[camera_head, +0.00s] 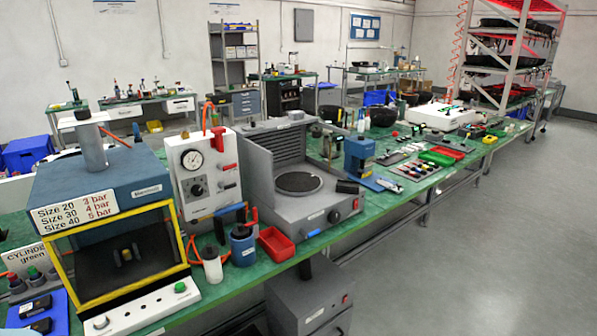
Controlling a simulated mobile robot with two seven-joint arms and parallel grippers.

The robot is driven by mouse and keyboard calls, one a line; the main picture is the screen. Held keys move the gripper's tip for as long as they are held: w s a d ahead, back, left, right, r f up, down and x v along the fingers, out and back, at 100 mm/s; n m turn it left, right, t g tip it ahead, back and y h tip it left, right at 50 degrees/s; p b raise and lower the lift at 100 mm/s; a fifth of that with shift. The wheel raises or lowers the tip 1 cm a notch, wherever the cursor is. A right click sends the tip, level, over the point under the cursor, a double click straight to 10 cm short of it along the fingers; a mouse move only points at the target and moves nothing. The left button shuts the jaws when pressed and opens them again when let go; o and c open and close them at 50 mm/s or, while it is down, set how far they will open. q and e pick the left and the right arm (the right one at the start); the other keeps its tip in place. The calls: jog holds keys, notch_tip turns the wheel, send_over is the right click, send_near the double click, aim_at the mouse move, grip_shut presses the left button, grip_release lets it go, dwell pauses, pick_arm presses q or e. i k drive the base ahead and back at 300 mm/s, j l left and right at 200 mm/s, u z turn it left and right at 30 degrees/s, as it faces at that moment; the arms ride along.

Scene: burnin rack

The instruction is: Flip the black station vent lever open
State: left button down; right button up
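A white station panel (203,172) with a round gauge (192,159) and a black knob stands on the green bench, left of centre. A red lever-like part (222,140) is on its upper right. A dark upright lever-like part (219,230) shows near its lower right edge, by a blue handle (230,209). I cannot tell for sure whether this dark part is the vent lever, or how it is set. Neither of my grippers is in view.
A blue-topped press with a yellow frame (105,190) stands left of the panel, and a grey machine (290,180) right of it. A white bottle (212,264), a blue canister (243,244) and a red bin (276,244) stand in front. Open floor lies to the right.

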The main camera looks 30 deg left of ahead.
aim_at(221, 185)
jog(key=u, duration=1.35)
